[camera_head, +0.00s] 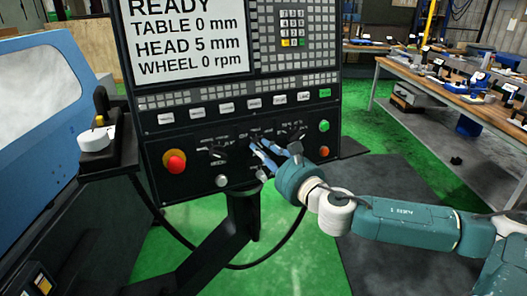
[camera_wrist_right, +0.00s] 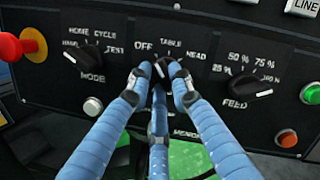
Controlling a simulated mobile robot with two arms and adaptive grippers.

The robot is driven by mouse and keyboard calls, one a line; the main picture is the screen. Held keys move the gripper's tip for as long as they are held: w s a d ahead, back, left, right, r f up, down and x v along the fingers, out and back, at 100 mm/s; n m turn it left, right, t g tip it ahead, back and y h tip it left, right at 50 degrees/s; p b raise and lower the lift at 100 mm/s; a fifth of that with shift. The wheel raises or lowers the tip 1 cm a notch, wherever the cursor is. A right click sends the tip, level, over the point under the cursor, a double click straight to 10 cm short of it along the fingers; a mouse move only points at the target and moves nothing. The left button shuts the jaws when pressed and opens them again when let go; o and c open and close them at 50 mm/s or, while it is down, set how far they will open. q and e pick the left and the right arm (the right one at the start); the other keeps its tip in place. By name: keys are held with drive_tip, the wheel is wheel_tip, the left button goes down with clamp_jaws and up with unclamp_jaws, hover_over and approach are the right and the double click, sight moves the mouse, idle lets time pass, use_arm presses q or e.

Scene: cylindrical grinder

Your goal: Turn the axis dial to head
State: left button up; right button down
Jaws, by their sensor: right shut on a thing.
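The axis dial (camera_wrist_right: 161,68) is a small dark knob on the black control panel (camera_head: 150,133), with OFF, TABLE and HEAD printed around it. It sits between the MODE dial (camera_wrist_right: 88,61) and the FEED dial (camera_wrist_right: 246,92). My right gripper (camera_head: 262,147) has its blue fingers closed around the axis dial. The fingers (camera_wrist_right: 160,72) hide much of the knob in the right wrist view, so I cannot tell its exact pointing direction. The screen (camera_head: 188,35) reads READY, TABLE 0 mm, HEAD 5 mm and WHEEL 0 rpm. My left gripper is not in view.
A red emergency stop button (camera_head: 174,162) is at the panel's left. Green (camera_head: 323,125) and orange (camera_head: 323,151) buttons are at its right. A pedestal with a white handwheel (camera_head: 96,139) stands left of the panel. A workbench (camera_head: 450,95) stands at the right.

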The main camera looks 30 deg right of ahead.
drive_tip(key=m+h, duration=0.1)
drive_tip(key=m, duration=0.3)
drive_tip(key=shift+a, duration=0.15)
drive_tip(key=m, duration=0.2)
drive_tip(key=m+h+p, duration=0.1)
drive_tip(key=m, duration=0.2)
drive_tip(key=shift+r+h, duration=0.15)
drive_tip(key=shift+h, duration=0.15)
drive_tip(key=m+h+p, duration=0.1)
drive_tip(key=m+p, duration=0.1)
drive_tip(key=m, duration=0.3)
drive_tip(key=shift+w+a+r, duration=0.1)
drive_tip(key=shift+r, duration=0.05)
drive_tip(key=shift+m+g+h+p, duration=0.5)
drive_tip(key=shift+m+p, duration=0.45)
drive_tip(key=shift+m, duration=1.05)
drive_tip(key=shift+m+h, duration=0.3)
drive_tip(key=c, duration=1.5)
unclamp_jaws()
drive_tip(key=shift+c, duration=0.2)
